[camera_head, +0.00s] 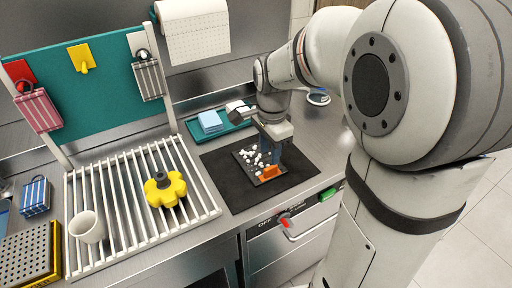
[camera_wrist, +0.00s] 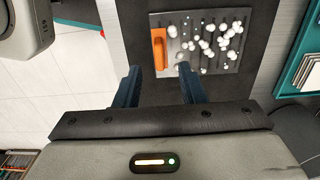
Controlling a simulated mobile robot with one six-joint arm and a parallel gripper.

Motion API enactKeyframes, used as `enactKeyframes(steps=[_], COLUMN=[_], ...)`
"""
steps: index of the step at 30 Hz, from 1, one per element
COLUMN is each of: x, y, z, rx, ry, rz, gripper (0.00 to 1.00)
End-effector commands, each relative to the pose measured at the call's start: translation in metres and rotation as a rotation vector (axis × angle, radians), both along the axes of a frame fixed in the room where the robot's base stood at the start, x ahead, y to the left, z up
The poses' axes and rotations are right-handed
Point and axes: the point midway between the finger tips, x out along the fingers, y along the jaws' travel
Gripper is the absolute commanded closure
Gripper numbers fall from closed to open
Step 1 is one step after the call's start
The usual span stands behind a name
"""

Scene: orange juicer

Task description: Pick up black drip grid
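The drip grid (camera_head: 256,178) is a dark flat slotted plate scattered with several small white pieces. It lies on a black mat (camera_head: 222,183) on the steel counter. An orange block, likely its handle (camera_head: 268,175), stands along its front edge; it also shows in the wrist view (camera_wrist: 159,48). The grid (camera_wrist: 241,63) fills the top middle of the wrist view. My gripper (camera_wrist: 160,72) points toward the grid, its two blue fingers apart and empty, with the orange block ahead between them. In the head view my gripper (camera_head: 275,157) is above the grid and hides part of it.
A white slatted rack (camera_head: 105,185) stands left, bearing a yellow lobed piece (camera_head: 166,188) and a white cup (camera_head: 87,227). A red knob (camera_head: 285,221) is on the counter front.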

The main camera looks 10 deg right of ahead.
Motion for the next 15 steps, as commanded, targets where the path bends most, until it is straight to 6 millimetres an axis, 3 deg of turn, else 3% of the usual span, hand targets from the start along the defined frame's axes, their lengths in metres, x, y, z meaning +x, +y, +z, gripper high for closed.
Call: enactKeyframes(steps=[15], x=[0.0], y=[-0.002], z=[-0.067], rx=[0.0], ry=[0.004], rz=[-0.005], gripper=[0.64])
